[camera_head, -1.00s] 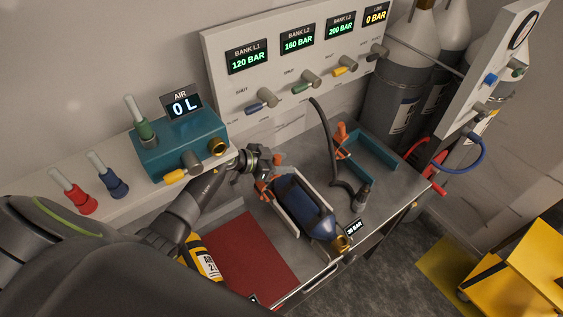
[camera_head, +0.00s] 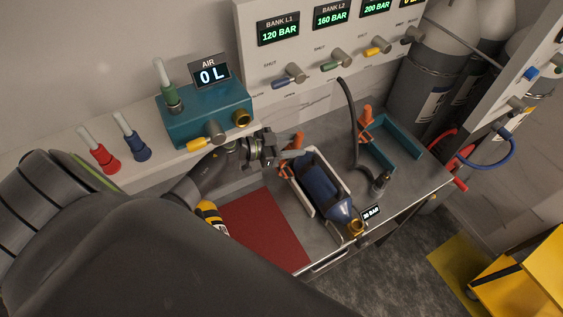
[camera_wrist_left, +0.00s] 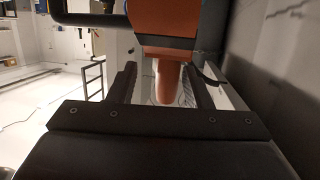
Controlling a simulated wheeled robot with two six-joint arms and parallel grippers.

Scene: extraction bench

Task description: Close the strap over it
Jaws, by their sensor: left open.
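A blue cylinder (camera_head: 320,186) with a brass valve end (camera_head: 356,227) lies in a pale cradle (camera_head: 344,185) on the bench. Orange parts, which look like the strap (camera_head: 297,140), stand at the cradle's far left end; a lower orange piece (camera_head: 285,169) is beside its left wall. No strap is seen lying across the cylinder. My left gripper (camera_head: 298,154) is open at these orange parts. In the left wrist view an orange piece (camera_wrist_left: 168,82) shows between the open fingers, with a larger orange block (camera_wrist_left: 165,17) above; contact cannot be told. My right gripper is out of view.
A teal tray (camera_head: 398,145) with an orange part and a black hose (camera_head: 352,120) stand right of the cradle. A teal air unit (camera_head: 205,115) is behind my left arm. A red mat (camera_head: 262,228) lies left of the cradle. The bench front edge is near.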

